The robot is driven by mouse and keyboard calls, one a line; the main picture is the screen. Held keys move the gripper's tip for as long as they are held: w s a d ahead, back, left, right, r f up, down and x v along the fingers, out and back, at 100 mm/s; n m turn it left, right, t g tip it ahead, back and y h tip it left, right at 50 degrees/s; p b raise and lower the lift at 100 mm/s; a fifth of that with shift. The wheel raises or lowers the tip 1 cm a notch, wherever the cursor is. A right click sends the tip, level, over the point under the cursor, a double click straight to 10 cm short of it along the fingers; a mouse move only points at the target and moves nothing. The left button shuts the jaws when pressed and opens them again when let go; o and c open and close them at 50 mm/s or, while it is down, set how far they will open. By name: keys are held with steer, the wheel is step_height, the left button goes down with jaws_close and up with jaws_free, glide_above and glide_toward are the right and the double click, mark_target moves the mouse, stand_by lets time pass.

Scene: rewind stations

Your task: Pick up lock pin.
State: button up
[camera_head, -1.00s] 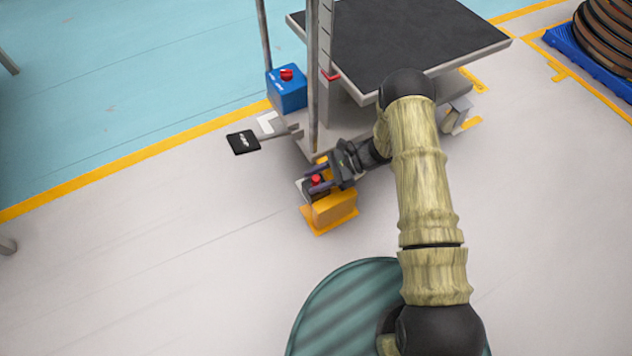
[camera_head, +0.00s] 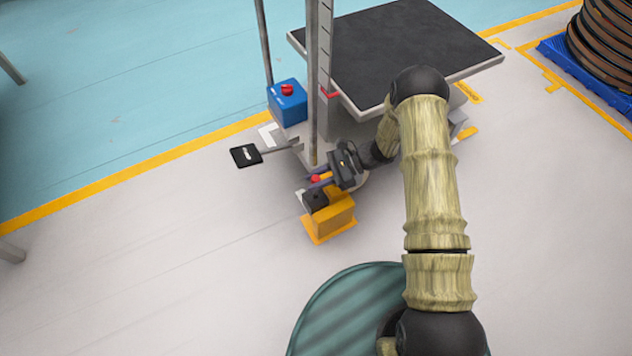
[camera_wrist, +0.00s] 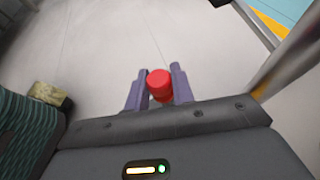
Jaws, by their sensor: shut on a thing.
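The lock pin (camera_wrist: 159,84) shows as a red knob between the two fingers of my gripper (camera_wrist: 158,90) in the wrist view. The fingers are shut on it from both sides. In the head view my gripper (camera_head: 320,181) holds the red-topped lock pin (camera_head: 315,179) over the orange block (camera_head: 332,215) with a dark top. The pin's lower part is hidden in both views.
A lift cart with a dark platform (camera_head: 400,45) and a grey mast (camera_head: 326,70) stands just behind my gripper. A blue box (camera_head: 288,103) with a red button and a black pedal (camera_head: 245,155) are on its left. Open floor lies to the left.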

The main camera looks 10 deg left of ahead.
step_height(320, 180, up, 4)
steer(key=shift+f+p, duration=0.25)
steer(key=shift+p, duration=0.45)
